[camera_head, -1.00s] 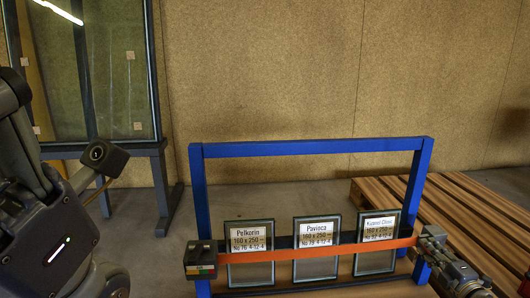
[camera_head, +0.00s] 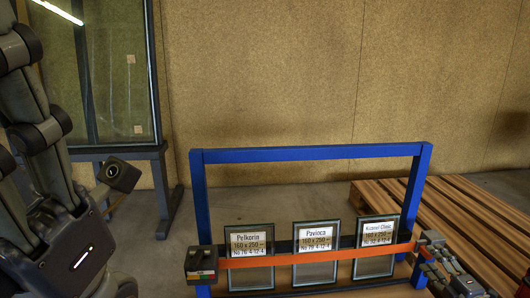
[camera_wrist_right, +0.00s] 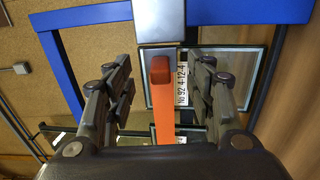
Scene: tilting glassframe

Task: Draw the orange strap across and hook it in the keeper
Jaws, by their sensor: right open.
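The orange strap (camera_head: 290,257) runs from a dark box (camera_head: 201,263) on the rack's left post across the fronts of three labelled glass panes (camera_head: 315,272) to the right post. A grey block (camera_head: 432,238), which may be the keeper, sits there. My right gripper (camera_head: 436,264) is just below and in front of this block. In the right wrist view its fingers (camera_wrist_right: 160,90) are open, apart on either side of the strap's orange end (camera_wrist_right: 161,72). That end lies close to a grey metal piece (camera_wrist_right: 159,20); I cannot tell whether it is hooked. My left gripper's fingers are not visible.
The blue rack frame (camera_head: 310,153) stands upright around the panes. A wooden pallet (camera_head: 470,215) lies behind at right. A dark stand with large glass (camera_head: 120,80) is at back left. Bare floor (camera_head: 290,200) lies behind the rack.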

